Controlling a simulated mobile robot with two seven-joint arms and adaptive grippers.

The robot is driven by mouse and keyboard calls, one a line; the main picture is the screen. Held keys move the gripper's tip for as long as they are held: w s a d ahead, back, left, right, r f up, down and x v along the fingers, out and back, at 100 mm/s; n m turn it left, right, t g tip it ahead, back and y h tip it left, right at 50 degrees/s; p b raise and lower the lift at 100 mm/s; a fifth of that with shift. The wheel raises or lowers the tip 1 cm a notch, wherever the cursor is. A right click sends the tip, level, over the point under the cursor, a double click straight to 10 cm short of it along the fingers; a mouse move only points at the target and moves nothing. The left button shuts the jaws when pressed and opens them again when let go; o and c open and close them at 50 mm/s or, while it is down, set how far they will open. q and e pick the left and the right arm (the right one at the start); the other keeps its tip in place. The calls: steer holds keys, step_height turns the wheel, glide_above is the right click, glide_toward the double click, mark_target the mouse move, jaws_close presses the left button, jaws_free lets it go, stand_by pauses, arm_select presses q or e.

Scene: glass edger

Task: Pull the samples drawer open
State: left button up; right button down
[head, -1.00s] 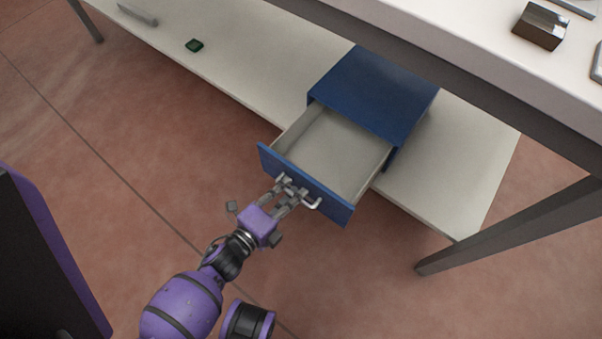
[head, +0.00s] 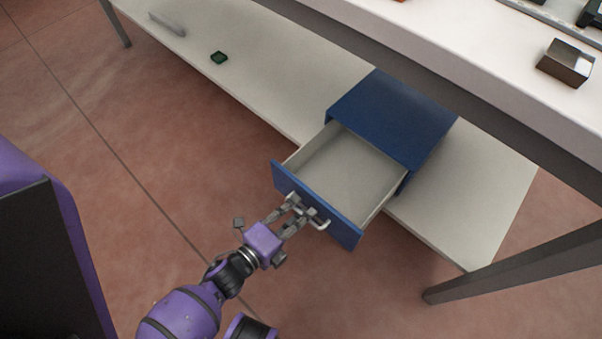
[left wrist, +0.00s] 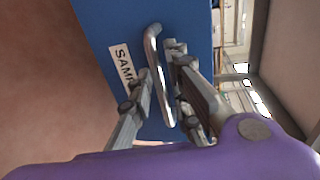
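The blue samples drawer (head: 318,207) stands pulled out of its blue cabinet (head: 392,118), and its pale inside is empty. Its front also shows in the left wrist view (left wrist: 105,25), with a partly hidden label reading "SAMP". My left gripper (head: 303,211) is at the drawer's metal handle (head: 322,223). In the left wrist view, the fingers (left wrist: 159,80) lie on either side of the handle bar (left wrist: 152,42), close against it, so the gripper looks shut on it. My right gripper is not in view.
The cabinet stands on a pale low shelf (head: 470,215) under a white worktop (head: 470,50). A dark table leg (head: 520,265) is at right. A small green object (head: 219,57) and a grey bar (head: 167,24) lie farther left on the shelf. The floor before the drawer is clear.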

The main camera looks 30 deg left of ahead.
arm_select(q)
steer(key=v, duration=1.1)
steer(key=shift+s, duration=0.3)
steer(key=shift+r, duration=0.1)
